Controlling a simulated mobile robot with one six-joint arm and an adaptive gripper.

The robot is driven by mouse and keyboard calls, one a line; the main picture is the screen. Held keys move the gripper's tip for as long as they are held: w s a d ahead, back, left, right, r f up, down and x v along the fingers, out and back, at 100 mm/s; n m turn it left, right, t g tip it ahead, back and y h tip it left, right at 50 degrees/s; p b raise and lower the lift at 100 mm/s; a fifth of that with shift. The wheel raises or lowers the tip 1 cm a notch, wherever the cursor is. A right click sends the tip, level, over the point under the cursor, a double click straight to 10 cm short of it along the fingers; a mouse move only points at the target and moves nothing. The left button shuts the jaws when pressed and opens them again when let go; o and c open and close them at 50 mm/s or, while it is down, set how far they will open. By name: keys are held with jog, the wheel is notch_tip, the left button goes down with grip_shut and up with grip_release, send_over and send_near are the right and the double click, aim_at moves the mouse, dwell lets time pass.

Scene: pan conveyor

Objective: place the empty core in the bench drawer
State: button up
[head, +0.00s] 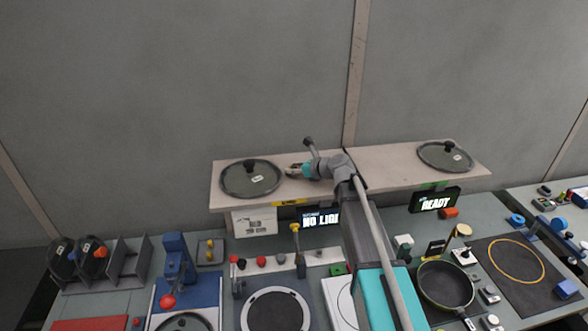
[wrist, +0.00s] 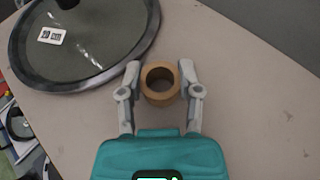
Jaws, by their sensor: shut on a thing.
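The empty core is a brown, open ring (wrist: 160,100) in the wrist view. It sits between the two fingertips of my gripper (wrist: 160,82), which is shut on its sides. In the head view my gripper (head: 293,171) is over the pale upper shelf, just right of the left glass lid. The core is too small there to make out clearly. I cannot tell whether the core touches the shelf or hangs just above it. I cannot make out a bench drawer in either view.
The left lid (head: 250,178) lies close to my gripper, also in the wrist view (wrist: 90,50). Another lid (head: 445,156) lies on the shelf's right (head: 385,172). Below, the bench is crowded with a pan (head: 445,285), a blue press (head: 175,260) and a lid rack (head: 125,262).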

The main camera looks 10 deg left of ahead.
jog(key=o, duration=0.7)
jog(key=shift+f, duration=0.1)
jog(key=shift+d+r, duration=0.1)
jog(key=shift+r, duration=0.15)
jog(key=p+v, duration=0.4)
jog(key=v, duration=0.6)
jog(key=shift+s+d+r, duration=0.1)
jog(key=shift+s+d, duration=0.05)
jog(key=shift+s, duration=0.05)
jog(key=shift+s+d+r+p, duration=0.2)
jog(key=shift+s+d+p, duration=0.1)
jog(key=shift+d+p, duration=0.2)
jog(key=shift+d, duration=0.1)
